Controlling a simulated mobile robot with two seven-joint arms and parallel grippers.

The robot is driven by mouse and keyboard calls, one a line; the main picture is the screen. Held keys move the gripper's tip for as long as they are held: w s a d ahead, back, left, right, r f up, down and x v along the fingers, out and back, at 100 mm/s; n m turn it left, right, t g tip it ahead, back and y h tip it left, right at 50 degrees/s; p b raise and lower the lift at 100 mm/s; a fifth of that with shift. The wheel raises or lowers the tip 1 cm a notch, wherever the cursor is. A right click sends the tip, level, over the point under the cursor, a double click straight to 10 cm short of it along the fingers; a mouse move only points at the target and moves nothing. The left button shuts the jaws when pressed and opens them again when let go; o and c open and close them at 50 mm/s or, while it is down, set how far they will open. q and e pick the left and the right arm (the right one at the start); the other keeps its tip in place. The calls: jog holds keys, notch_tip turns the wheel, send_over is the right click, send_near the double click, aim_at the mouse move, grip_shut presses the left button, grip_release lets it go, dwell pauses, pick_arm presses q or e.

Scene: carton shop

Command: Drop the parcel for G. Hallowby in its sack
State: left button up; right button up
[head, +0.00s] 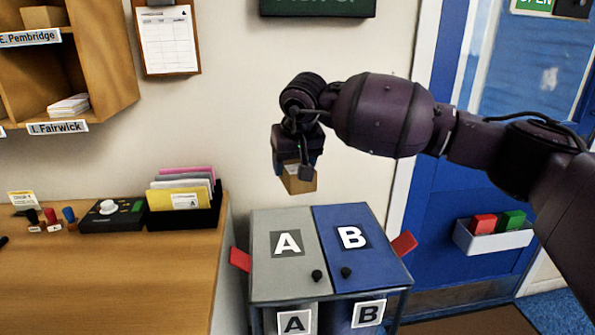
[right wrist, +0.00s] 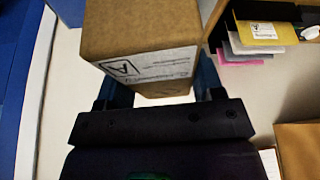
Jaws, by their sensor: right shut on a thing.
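My right gripper (head: 294,168) is shut on a small brown cardboard parcel (head: 299,180) and holds it in the air above the back of the two-lid bin. In the right wrist view the parcel (right wrist: 150,35) sits between the fingers. Its white label bears a boxed letter that looks like an A; the name is too small to read. The bin has a grey lid A (head: 270,271) on the left and a blue lid B (head: 372,266) on the right, both down. Any sacks inside are hidden. My left gripper is not in view.
A wooden desk (head: 110,285) stands left of the bin, with a folder holder (head: 185,215), a black device (head: 112,216) and several stamps. Red tabs (head: 240,259) stick out at the bin's sides. A blue door (head: 440,210) with a white tray (head: 492,238) is at right.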

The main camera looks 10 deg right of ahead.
jog(key=shift+w+f+b, duration=0.45)
jog(key=shift+w+f, duration=0.05)
jog(key=shift+w+f+b, duration=0.55)
jog(key=shift+w+f, duration=0.05)
jog(key=shift+w, duration=0.15)
jog(key=shift+w+f+b, duration=0.3)
jog(key=shift+w+b, duration=0.15)
jog(key=shift+w, duration=0.2)
jog(key=shift+w+f+b, duration=0.1)
jog(key=shift+w+b, duration=0.2)
jog(key=shift+w, duration=0.2)
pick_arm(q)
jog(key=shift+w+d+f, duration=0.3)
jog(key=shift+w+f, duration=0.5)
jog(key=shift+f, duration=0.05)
